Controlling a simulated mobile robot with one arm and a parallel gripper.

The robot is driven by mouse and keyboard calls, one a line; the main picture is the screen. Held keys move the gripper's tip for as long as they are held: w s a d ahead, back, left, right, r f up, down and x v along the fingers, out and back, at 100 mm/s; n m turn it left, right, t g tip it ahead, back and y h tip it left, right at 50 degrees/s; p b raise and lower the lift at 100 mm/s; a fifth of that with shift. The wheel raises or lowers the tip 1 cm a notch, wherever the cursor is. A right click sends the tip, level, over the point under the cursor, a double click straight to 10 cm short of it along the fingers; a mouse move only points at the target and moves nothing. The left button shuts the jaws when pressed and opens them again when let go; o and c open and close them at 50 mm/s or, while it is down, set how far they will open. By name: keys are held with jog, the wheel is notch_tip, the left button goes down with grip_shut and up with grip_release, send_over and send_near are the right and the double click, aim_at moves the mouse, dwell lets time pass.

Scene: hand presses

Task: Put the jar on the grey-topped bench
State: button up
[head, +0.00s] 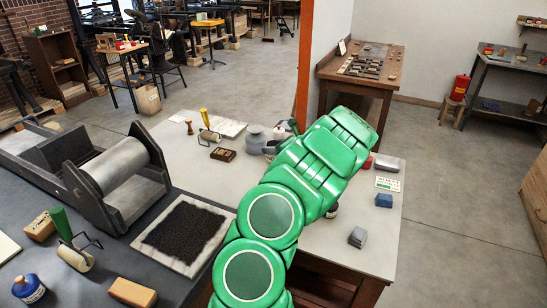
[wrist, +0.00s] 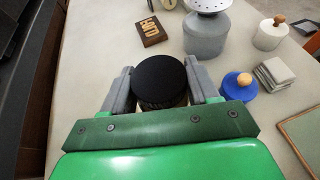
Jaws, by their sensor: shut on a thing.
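The jar with a round black lid (wrist: 160,78) is between the two grey fingers of my gripper (wrist: 161,90) in the wrist view. The fingers are shut on its sides; its lower body is mostly hidden. I cannot tell whether it touches the pale tabletop below. In the head view my green arm reaches over the pale-topped bench (head: 315,235) and hides the jar. A bench with a grey top (head: 520,64) stands at the far right. A dark grey bench top (head: 80,140) with a roller press is at the left.
Open floor (head: 450,190) lies right.

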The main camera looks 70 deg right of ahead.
aim_at(274, 156)
jog(key=shift+w+d+f, duration=0.2)
jog(key=shift+d+f, duration=0.3)
jog(key=shift+f, duration=0.65)
jog(key=shift+w+d+f, duration=0.25)
jog(key=shift+d+f, duration=0.2)
jog(key=shift+f, duration=0.65)
jog(key=shift+w+d+f, duration=0.2)
jog(key=shift+d+f, duration=0.3)
jog(key=shift+f, duration=0.65)
jog(key=shift+f, duration=0.1)
jog(key=o, duration=1.3)
jog(key=shift+o, duration=0.2)
jog(key=shift+s+r, duration=0.2)
jog(key=shift+s, duration=0.05)
jog(key=v, duration=1.1)
jog(key=shift+s+a, duration=0.15)
jog(key=shift+s, duration=0.1)
